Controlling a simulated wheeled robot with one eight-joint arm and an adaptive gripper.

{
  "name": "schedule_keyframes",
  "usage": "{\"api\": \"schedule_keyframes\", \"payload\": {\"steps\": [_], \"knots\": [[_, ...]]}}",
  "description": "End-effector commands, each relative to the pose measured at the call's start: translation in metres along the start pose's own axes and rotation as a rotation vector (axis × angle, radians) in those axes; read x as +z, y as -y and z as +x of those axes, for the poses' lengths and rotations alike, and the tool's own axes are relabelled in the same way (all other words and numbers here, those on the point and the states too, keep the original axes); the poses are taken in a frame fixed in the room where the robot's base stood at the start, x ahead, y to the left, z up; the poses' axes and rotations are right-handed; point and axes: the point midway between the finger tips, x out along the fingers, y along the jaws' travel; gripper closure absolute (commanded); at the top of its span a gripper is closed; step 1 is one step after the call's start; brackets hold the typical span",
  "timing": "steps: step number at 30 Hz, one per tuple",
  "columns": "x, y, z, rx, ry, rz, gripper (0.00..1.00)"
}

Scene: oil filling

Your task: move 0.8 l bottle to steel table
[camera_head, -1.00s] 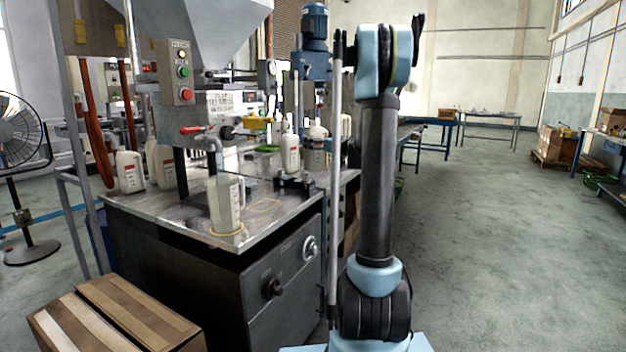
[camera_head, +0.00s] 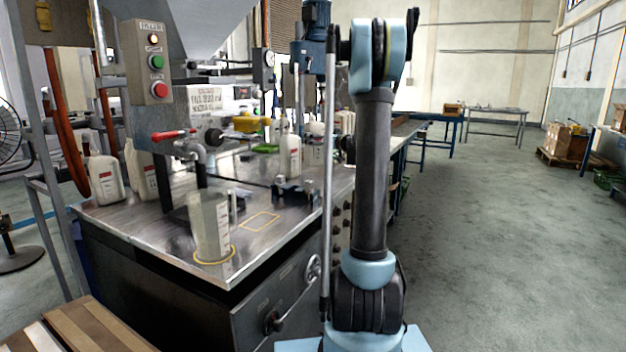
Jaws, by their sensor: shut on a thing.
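A steel-topped table (camera_head: 160,225) stands at the left under the filling machine. Another white bottle (camera_head: 290,156) stands farther back. A translucent graduated jug (camera_head: 210,228) stands on a yellow ring at the front of the table. I cannot tell which container is the 0.8 l bottle. My arm rises at the centre right; its gripper is hidden or outside the view, and I cannot make out what it holds.
A nozzle with a red handle (camera_head: 170,134) hangs over the tabletop. A wooden-slatted box (camera_head: 72,330) is at the lower left. Blue-legged benches (camera_head: 432,116) stand at the back. The grey floor (camera_head: 510,250) at the right is clear.

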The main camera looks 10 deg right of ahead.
Motion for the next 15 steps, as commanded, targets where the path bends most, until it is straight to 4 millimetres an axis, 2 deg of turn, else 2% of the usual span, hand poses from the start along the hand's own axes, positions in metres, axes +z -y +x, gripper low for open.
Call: {"api": "schedule_keyframes", "payload": {"steps": [9, 15], "knots": [[0.044, 0.007, 0.005, -0.009, 0.000, 0.001, 0.74], [0.056, 0.010, 0.006, -0.012, 0.000, 0.001, 0.74]]}}
